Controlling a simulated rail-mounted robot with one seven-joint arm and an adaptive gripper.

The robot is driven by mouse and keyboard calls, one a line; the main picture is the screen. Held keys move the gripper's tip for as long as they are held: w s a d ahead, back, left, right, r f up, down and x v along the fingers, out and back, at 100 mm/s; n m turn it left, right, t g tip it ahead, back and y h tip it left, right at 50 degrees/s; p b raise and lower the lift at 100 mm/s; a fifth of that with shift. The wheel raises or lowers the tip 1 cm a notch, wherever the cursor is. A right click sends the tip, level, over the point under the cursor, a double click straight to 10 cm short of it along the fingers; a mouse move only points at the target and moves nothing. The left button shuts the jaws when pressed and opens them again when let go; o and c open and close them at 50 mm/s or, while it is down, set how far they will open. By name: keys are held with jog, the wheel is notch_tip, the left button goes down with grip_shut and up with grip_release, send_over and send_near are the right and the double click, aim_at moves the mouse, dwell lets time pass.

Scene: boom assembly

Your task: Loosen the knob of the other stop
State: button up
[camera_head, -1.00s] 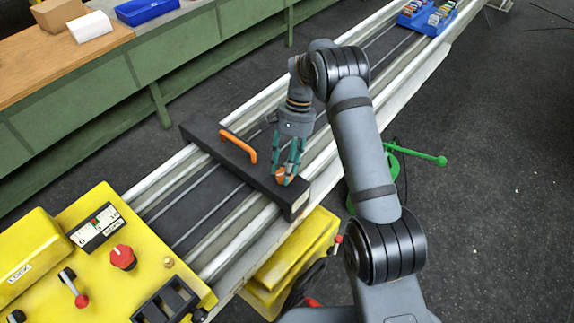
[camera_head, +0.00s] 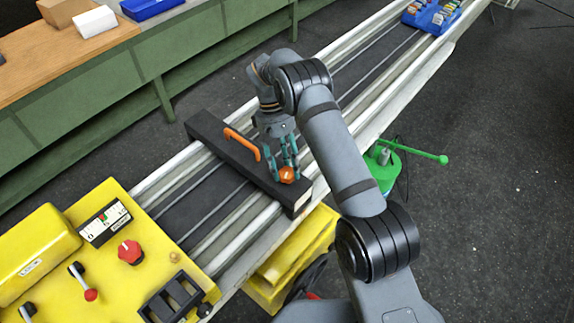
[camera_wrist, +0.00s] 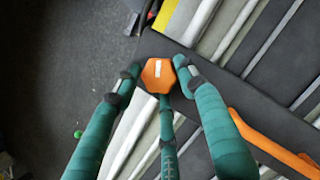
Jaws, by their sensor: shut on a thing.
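The stop (camera_head: 222,138) is a black bar lying across the rails, with an orange handle (camera_head: 242,146) on top. Its orange knob (camera_head: 287,175) sits near the bar's front right end. My gripper (camera_head: 285,163) comes down from above with its teal fingers closed around the knob. In the wrist view the six-sided knob (camera_wrist: 158,75) has a white mark pointing up and down the picture. Two fingers flank it left and right, and a third is below it.
A yellow control panel (camera_head: 100,235) with a red knob and levers stands at lower left. A blue bin (camera_head: 432,16) sits at the far rail end. A green stand (camera_head: 385,165) is right of the rails.

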jog(key=n, duration=0.2)
jog(key=n+t+h, duration=0.1)
jog(key=n, duration=0.2)
jog(key=shift+s+n+h, duration=0.25)
jog(key=shift+n+h, duration=0.05)
jog(key=shift+h, duration=0.1)
jog(key=n+t, duration=0.1)
jog(key=n, duration=0.1)
jog(key=n+t+b, duration=0.1)
jog(key=n, duration=0.1)
jog(key=shift+d+n+h, duration=0.15)
jog(key=shift+n+h, duration=0.25)
jog(key=shift+s, duration=0.1)
jog(key=o, duration=1.1)
jog(key=shift+d, duration=0.1)
jog(key=shift+a, duration=0.2)
jog(key=shift+r, duration=0.15)
jog(key=v, duration=1.1)
jog(key=shift+s+a+r, duration=0.1)
jog(key=shift+r, duration=0.3)
